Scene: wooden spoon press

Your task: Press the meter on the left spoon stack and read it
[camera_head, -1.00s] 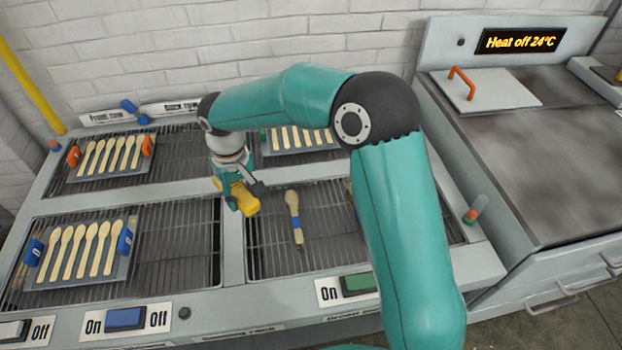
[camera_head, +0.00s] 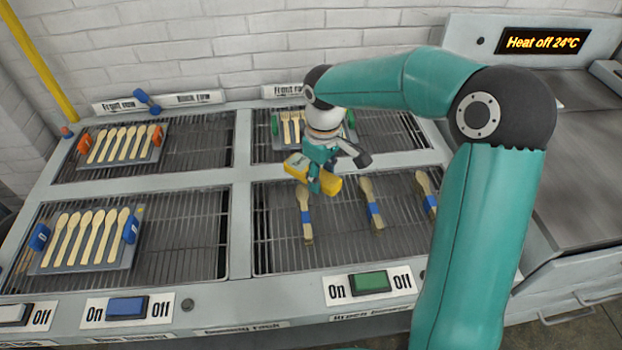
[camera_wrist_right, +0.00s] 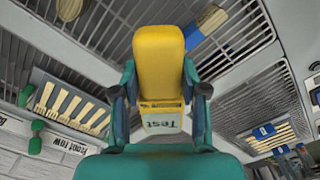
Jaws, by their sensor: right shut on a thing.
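My right gripper (camera_head: 318,172) is shut on the yellow meter (camera_head: 300,170) and holds it over the front right grille. In the right wrist view the meter (camera_wrist_right: 158,62) sits between my right gripper's fingers (camera_wrist_right: 160,95), with a "Test" label facing the camera. The left spoon stack (camera_head: 306,226), with a blue band, lies just below the meter in the head view, its upper end partly hidden by it. Whether they touch cannot be told. A middle stack (camera_head: 370,203) and a right stack (camera_head: 427,190) lie to the right. My left gripper is out of view.
A spoon tray with green handles (camera_head: 273,124) is behind my right gripper. Trays with orange (camera_head: 157,135) and blue handles (camera_head: 131,229) lie on the left grilles. A green switch (camera_head: 370,282) is in front. A display (camera_head: 542,41) reads "Heat off 24°C".

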